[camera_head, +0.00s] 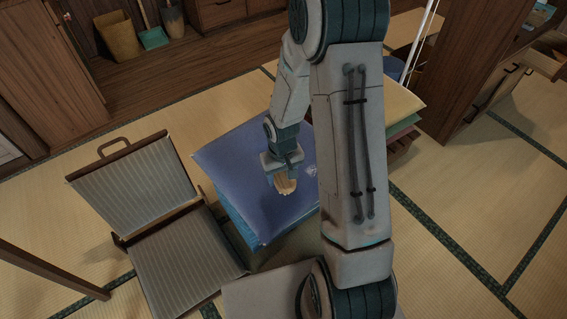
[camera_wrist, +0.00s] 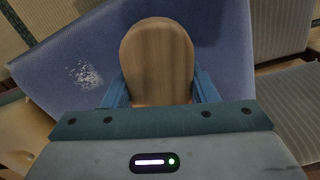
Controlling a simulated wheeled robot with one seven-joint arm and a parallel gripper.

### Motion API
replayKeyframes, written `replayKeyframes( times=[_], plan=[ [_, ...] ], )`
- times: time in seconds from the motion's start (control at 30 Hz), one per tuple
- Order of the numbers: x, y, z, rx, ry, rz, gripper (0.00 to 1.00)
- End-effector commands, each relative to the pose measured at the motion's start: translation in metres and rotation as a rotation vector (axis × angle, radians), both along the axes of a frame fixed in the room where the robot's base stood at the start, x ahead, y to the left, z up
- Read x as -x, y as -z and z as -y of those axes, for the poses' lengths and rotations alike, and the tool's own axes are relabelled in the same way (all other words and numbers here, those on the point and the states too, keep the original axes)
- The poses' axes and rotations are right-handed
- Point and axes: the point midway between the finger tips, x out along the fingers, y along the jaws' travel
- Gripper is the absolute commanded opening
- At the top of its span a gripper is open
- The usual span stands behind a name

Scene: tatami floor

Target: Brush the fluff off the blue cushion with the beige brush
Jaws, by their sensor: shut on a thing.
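The blue cushion (camera_head: 240,165) lies on top of a stack in the middle of the head view, and it fills much of the wrist view (camera_wrist: 60,60). White fluff (camera_wrist: 85,75) lies in a patch on the cushion, left of the brush in the wrist view. A small pale bit of the fluff (camera_head: 311,170) shows beside my arm in the head view. My gripper (camera_head: 284,172) is shut on the beige brush (camera_head: 284,185), over the cushion. The brush's rounded wooden back (camera_wrist: 157,60) shows between the fingers in the wrist view. I cannot tell whether its bristles touch the cushion.
A striped legless chair (camera_head: 180,245) stands left of the stack. Another stack with a yellow top (camera_head: 397,103) is partly hidden behind my arm. A wooden cabinet (camera_head: 480,75) stands at the right. Tatami floor (camera_head: 470,210) is open at the right.

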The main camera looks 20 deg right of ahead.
Motion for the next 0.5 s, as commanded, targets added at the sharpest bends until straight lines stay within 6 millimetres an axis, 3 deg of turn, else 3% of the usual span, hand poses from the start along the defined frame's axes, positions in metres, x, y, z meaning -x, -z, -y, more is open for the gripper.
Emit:
replayKeyframes(
  times=[0.3,0.5],
  plan=[
    [0.0,-0.034,0.001,0.0,0.002,0.001,0.31],
    [0.0,-0.045,0.001,0.0,0.003,0.001,0.31]
  ],
)
